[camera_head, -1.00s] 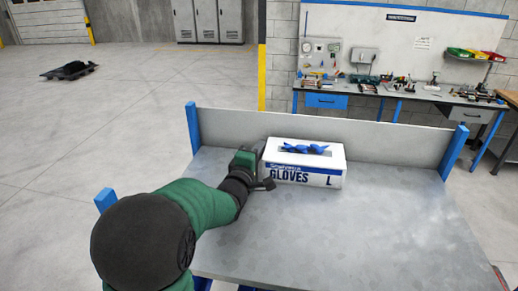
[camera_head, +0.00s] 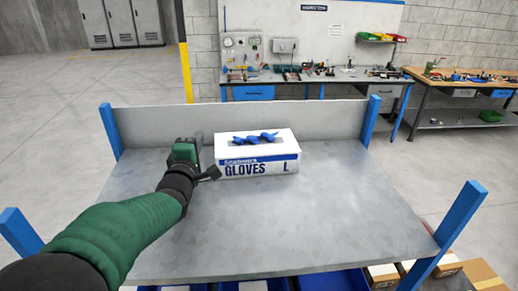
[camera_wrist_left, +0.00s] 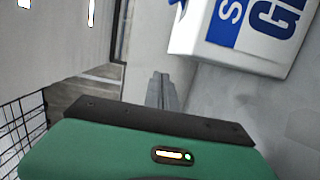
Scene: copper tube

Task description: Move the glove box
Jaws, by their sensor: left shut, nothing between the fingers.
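The glove box (camera_head: 257,157) is white with blue print reading GLOVES L, with blue gloves showing in its top opening. It sits upright on the grey metal table (camera_head: 290,225), near the back panel. My left gripper (camera_head: 206,157) is just left of the box, by its left side. In the left wrist view the shut fingers (camera_wrist_left: 163,90) are empty, and the box (camera_wrist_left: 240,30) is at the upper right, apart from them. My right gripper is in neither view.
The table has a low back panel (camera_head: 240,127) and blue corner posts (camera_head: 110,131). The tabletop right of and in front of the box is clear. Cardboard boxes (camera_head: 384,275) lie below at the right. A workbench with tools (camera_head: 290,76) stands behind.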

